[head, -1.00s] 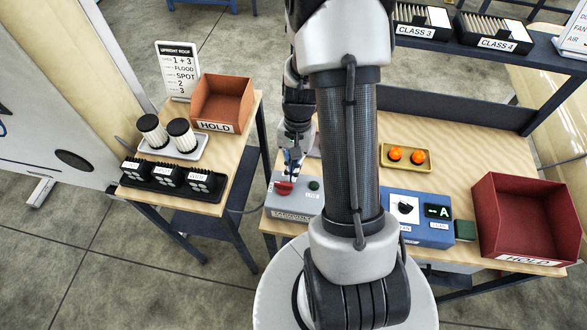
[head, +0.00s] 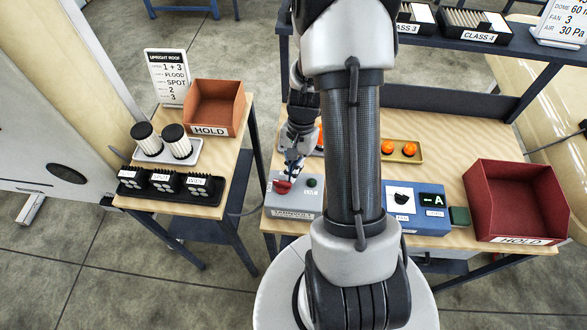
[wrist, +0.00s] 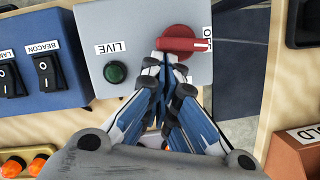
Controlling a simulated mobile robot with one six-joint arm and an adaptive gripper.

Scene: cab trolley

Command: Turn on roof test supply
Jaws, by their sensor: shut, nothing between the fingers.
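The grey supply box (head: 293,202) stands at the left front of the main bench. Its red rotary knob (wrist: 178,42) has a white pointer line directed at the OFF label (wrist: 207,41). A dark green lamp (wrist: 115,72), looking unlit, sits beside the LIVE label (wrist: 111,48). My gripper (wrist: 168,62) is shut and empty, with its fingertips right at the edge of the knob. I cannot tell whether they touch it. In the head view the knob (head: 282,187) is just below my fingertips, and the lamp (head: 311,183) is to its right.
A blue switch panel (head: 416,207) stands right of the grey box, partly behind my arm. A red HOLD bin (head: 515,200) is at the bench's right end. A yellow tray (head: 415,154) holds orange lamps.

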